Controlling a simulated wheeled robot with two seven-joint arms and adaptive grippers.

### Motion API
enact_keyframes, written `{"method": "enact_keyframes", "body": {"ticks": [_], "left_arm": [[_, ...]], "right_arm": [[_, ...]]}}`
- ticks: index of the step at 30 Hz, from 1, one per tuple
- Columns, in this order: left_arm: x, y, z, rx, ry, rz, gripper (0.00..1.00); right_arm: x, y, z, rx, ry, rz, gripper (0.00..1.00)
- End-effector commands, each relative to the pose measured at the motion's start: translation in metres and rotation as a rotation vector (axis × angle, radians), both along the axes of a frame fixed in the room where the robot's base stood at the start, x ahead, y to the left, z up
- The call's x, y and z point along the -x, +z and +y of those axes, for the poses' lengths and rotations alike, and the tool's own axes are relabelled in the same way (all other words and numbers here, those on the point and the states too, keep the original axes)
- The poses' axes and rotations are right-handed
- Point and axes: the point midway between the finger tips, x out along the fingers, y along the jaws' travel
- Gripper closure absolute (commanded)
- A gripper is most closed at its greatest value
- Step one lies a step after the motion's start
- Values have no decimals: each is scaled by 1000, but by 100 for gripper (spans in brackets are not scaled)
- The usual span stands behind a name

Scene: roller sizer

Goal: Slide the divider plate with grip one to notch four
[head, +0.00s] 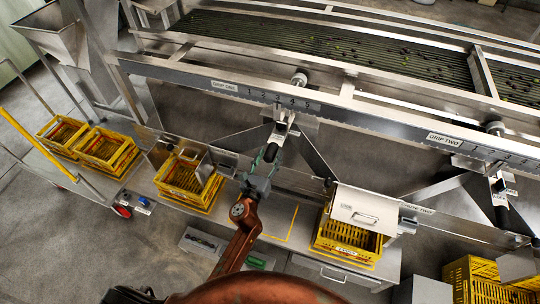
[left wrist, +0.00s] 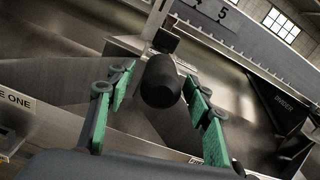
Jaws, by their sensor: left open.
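Grip one is a black rounded handle (left wrist: 161,82) on a steel carriage (head: 284,114) that hangs from the rail. The carriage is below the notch scale (head: 280,98), around three and four; the exact notch is unclear. A dark divider plate (head: 316,156) slopes down to the right behind my gripper; a plate labelled DIVIDER (left wrist: 283,108) shows in the left wrist view. My left gripper (head: 270,153) is open just below the carriage. In the left wrist view its green-padded fingers (left wrist: 160,92) stand either side of the handle, with visible gaps. My right gripper is not seen.
A roller bed (head: 400,55) carrying small dark fruit runs behind the rail. Grip two (head: 499,188) hangs at the right. Yellow crates stand below, at the left (head: 190,190) and centre right (head: 345,250). A steel cover (head: 358,208) sits above the centre-right crate.

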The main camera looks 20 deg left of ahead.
Motion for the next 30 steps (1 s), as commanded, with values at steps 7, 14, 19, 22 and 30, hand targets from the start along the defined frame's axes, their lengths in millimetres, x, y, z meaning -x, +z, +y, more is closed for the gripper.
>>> {"method": "enact_keyframes", "body": {"ticks": [7, 14, 19, 22, 30], "left_arm": [[-6, 0, 0, 0, 0, 1, 53], [-6, 0, 0, 1, 0, 1, 61], [-5, 0, 0, 1, 0, 1, 73], [-5, 0, 0, 1, 0, 1, 80], [-5, 0, 0, 1, 0, 1, 98]], "right_arm": [[2, -1, 4, -5, 0, 3, 71], [3, -1, 4, -3, 0, 5, 71], [4, -1, 2, -2, 0, 5, 71], [4, -1, 1, -1, 1, 6, 71], [4, 0, -3, 3, 2, 7, 71]]}}
